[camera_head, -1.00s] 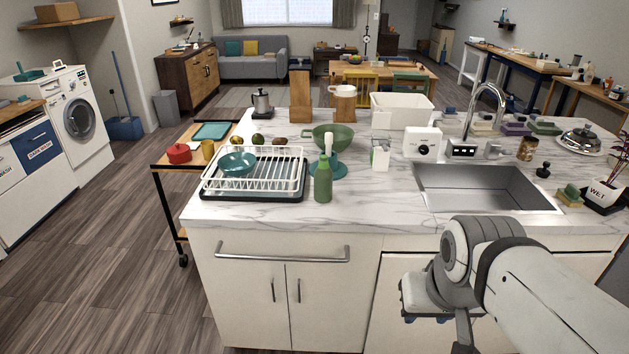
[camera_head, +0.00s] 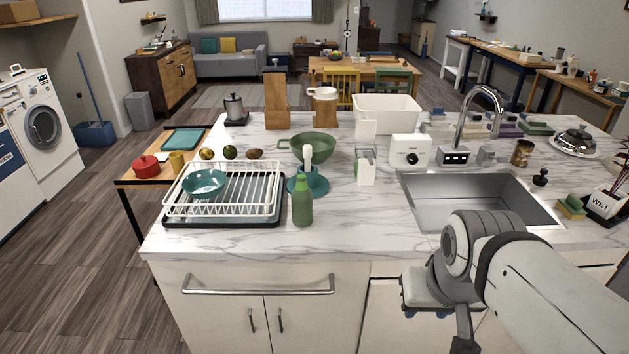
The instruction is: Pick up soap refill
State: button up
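No label reading soap refill is legible. A green bottle (camera_head: 303,203) stands upright on the marble counter (camera_head: 350,235), in front of the teal stand with a white brush. A small white pack with a green part (camera_head: 366,168) stands farther back, left of the white box with a dial. I cannot tell for sure which of these is the soap refill. My gripper (camera_head: 437,313) hangs at the lower right in front of the cabinet front, below the counter top and apart from both. Its fingers are small and partly hidden, so their opening is unclear.
A white dish rack (camera_head: 225,192) with a teal bowl stands left of the bottle. A green colander (camera_head: 318,147) is behind it. The sink (camera_head: 480,200) and tap (camera_head: 482,110) are at right. A cabinet handle (camera_head: 258,291) sticks out in front. Open floor lies left.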

aim_at(301, 195)
jog(key=u, duration=0.05)
jog(key=i, duration=0.95)
